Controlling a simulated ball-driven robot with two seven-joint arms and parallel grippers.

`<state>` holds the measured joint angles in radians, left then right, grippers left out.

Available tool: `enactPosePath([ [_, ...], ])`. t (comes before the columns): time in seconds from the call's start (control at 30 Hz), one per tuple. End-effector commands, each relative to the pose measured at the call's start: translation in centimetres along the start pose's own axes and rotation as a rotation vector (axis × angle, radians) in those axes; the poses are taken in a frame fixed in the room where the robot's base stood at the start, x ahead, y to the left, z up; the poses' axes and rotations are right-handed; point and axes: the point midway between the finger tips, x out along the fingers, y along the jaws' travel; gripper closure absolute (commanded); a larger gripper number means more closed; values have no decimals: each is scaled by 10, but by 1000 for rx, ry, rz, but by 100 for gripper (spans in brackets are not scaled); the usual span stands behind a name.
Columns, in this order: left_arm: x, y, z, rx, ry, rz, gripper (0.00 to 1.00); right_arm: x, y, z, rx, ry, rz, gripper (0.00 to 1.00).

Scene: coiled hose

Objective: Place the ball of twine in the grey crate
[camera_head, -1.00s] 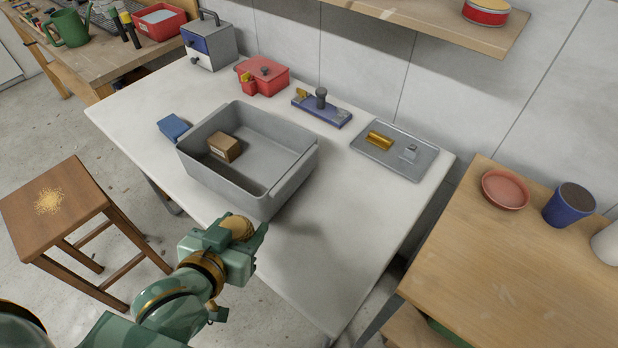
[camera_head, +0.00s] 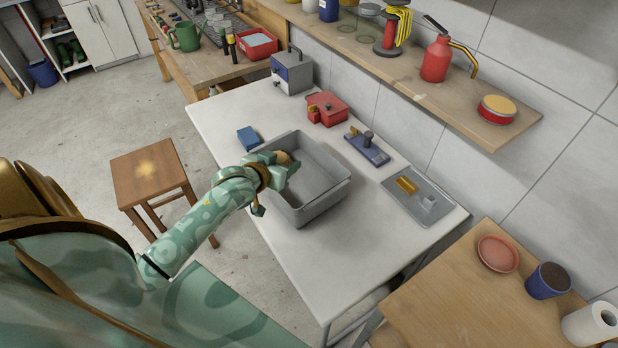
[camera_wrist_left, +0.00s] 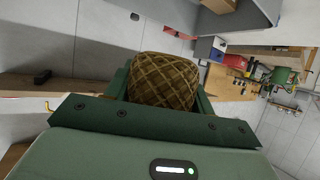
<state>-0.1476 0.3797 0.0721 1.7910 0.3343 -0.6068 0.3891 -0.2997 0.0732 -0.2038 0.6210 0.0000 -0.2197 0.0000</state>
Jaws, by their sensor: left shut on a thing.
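The ball of twine (camera_head: 284,158), tan with a crossed winding, is held in my left gripper (camera_head: 287,164). In the left wrist view the twine (camera_wrist_left: 163,80) fills the space between the jaws. The open grey crate (camera_head: 322,204) stands on the white table. In the head view the gripper and twine overlap the crate's back left part; the twine appears above it, but its exact height is hard to tell. The gripper and arm hide part of the crate's inside. My right gripper is not in view.
A blue box (camera_head: 248,138) lies left of the crate. A red tool box (camera_head: 327,108), a blue tool (camera_head: 367,147) and a grey tray (camera_head: 418,196) with small items stand behind and right. The white table's front right is clear. A wooden stool (camera_head: 150,178) stands left.

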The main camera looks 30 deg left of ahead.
Motion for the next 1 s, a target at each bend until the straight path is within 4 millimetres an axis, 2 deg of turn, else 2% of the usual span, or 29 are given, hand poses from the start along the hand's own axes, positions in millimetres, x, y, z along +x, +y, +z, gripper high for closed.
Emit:
enactPosePath([
  [0.03,15,12,3,-5,2,2,69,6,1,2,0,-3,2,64],
  [0.1,33,26,5,-3,2,2,69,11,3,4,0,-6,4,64],
  [0.2,54,37,22,0,-3,1,69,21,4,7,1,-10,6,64],
  [0.3,69,46,31,1,-2,0,69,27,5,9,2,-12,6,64],
  [0.53,87,56,42,1,-1,1,69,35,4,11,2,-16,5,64],
  [0.7,100,57,67,3,-3,1,69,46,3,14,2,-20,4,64],
  [1.0,100,57,68,3,1,1,69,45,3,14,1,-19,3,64],
])
